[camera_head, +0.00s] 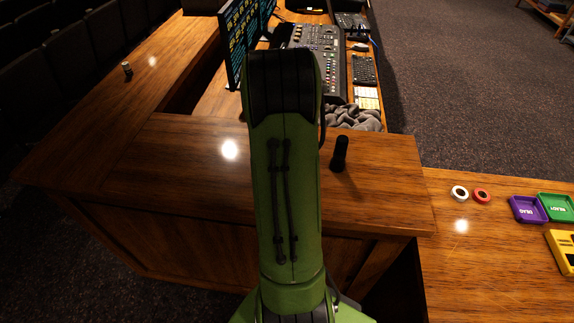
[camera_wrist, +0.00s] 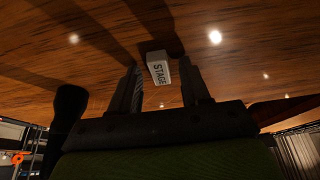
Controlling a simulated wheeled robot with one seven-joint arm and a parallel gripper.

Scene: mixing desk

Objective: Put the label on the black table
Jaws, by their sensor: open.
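The label, a small white block reading STAGE (camera_wrist: 159,69), lies on a brown wooden surface (camera_wrist: 90,60) in the wrist view. My gripper (camera_wrist: 161,64) is open, with one dark finger on each side of the label's near part. I cannot tell whether either finger touches it. In the head view, my green arm covers the middle of the picture, and the label and gripper do not show. I can make out no black table in either view; the desk tops are brown wood (camera_head: 190,165).
An upright black cylinder (camera_head: 340,153) stands on the desk right of my arm. A mixing console (camera_head: 318,60), grey cloth (camera_head: 352,117) and monitor (camera_head: 245,35) are behind. Tape rolls (camera_head: 460,193), a purple tray (camera_head: 527,209) and a green tray (camera_head: 556,208) sit at right.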

